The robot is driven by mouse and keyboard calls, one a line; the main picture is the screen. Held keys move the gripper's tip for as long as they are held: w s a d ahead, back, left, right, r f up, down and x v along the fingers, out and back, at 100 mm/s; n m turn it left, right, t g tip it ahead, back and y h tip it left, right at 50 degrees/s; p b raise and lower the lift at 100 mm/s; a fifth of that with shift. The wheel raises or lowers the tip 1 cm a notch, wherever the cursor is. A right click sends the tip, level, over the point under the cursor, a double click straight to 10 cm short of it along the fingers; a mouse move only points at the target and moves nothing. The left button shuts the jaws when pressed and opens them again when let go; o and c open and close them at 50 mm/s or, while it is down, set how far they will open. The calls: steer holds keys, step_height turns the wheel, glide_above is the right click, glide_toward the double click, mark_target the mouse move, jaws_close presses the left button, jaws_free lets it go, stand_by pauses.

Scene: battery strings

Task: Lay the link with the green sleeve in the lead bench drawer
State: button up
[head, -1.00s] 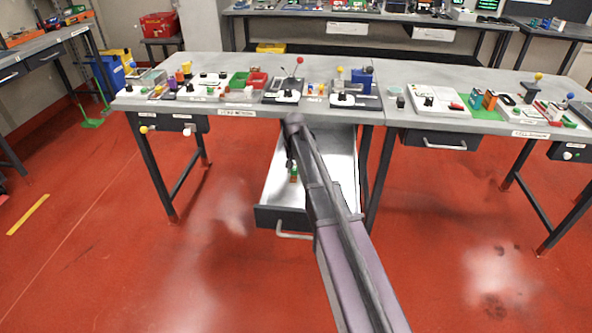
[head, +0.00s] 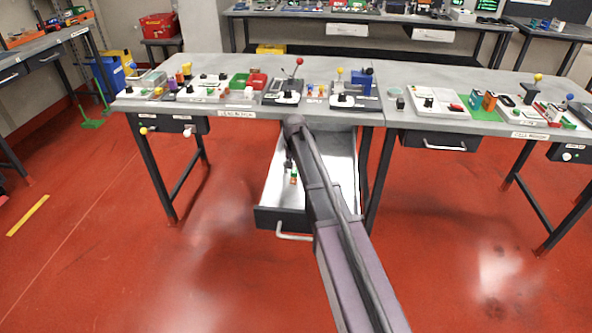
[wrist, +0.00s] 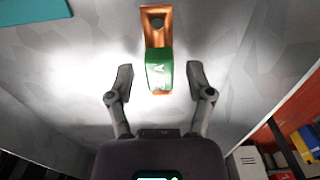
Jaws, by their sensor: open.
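The link with the green sleeve (wrist: 159,70) lies on the floor of the open drawer, its copper end with a hole pointing away from my gripper in the wrist view. It also shows small in the head view (head: 294,178). The drawer (head: 283,218) is pulled out under the bench labelled as the lead bench. My gripper (wrist: 160,82) is open, with one finger on each side of the sleeve's near end and a visible gap to both. In the head view my gripper (head: 288,165) is inside the drawer opening, partly hidden by my arm.
The lead bench top (head: 210,118) carries several devices and small trays. A second closed drawer (head: 434,141) is to the right. A teal item (wrist: 30,10) shows at the wrist view's upper left. Drawer walls stand around my gripper.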

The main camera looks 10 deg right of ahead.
mark_target(295, 170)
step_height(295, 170, up, 12)
steer(key=p, duration=1.1)
steer(key=shift+s+f, duration=0.1)
stand_by(0.6)
steer(key=s+n, duration=0.3)
steer(key=s, duration=2.5)
steer(key=shift+d+n, duration=0.3)
steer(key=shift+d, duration=0.05)
